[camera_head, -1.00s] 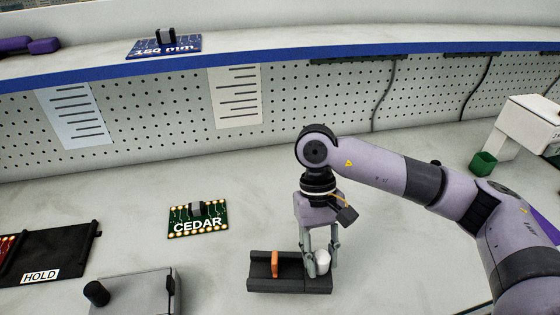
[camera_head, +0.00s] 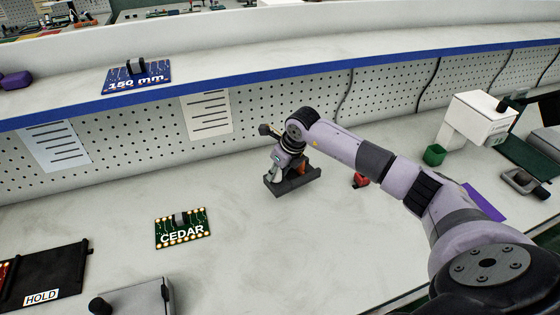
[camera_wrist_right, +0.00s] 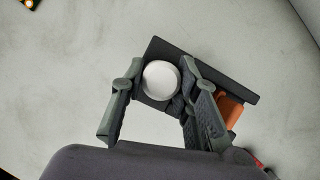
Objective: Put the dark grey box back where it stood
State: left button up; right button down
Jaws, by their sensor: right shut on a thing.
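The dark grey box (camera_head: 296,186) is an open, tray-like holder with an orange piece (camera_head: 303,169) and a white round-topped piece in it. My right gripper (camera_head: 275,170) is at its left end in the head view. In the right wrist view the fingers (camera_wrist_right: 162,68) straddle the white piece (camera_wrist_right: 161,80), with the dark grey box (camera_wrist_right: 238,84) under and beside them. The orange piece (camera_wrist_right: 230,108) is outside the right finger. I cannot tell whether the box touches the table. My left gripper is not in view.
A green board marked CEDAR (camera_head: 182,229) and a black HOLD mat (camera_head: 45,277) lie to the left. A red object (camera_head: 361,180) and a small green bin (camera_head: 434,155) are to the right. A pegboard wall (camera_head: 260,115) stands behind. The table's middle is clear.

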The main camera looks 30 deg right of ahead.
aim_at(280, 184)
jog(key=shift+w+d+r+m+h, duration=0.1)
jog(key=shift+w+d+m+h, duration=0.2)
jog(key=shift+d+m, duration=0.45)
pick_arm(q)
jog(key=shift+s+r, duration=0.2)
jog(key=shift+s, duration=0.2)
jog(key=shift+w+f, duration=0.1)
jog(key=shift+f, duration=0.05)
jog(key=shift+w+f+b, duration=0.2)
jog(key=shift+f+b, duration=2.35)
jog(key=shift+b, duration=0.1)
pick_arm(e)
jog(key=shift+f, duration=3)
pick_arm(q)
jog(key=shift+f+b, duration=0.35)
pick_arm(e)
jog(key=shift+f, duration=0.45)
jog(key=c, duration=1.4)
grip_release()
jog(key=shift+a, duration=0.1)
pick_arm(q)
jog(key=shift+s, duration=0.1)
pick_arm(e)
jog(key=shift+o, duration=1.2)
jog(key=shift+s+f, duration=0.1)
jog(key=shift+s, duration=0.05)
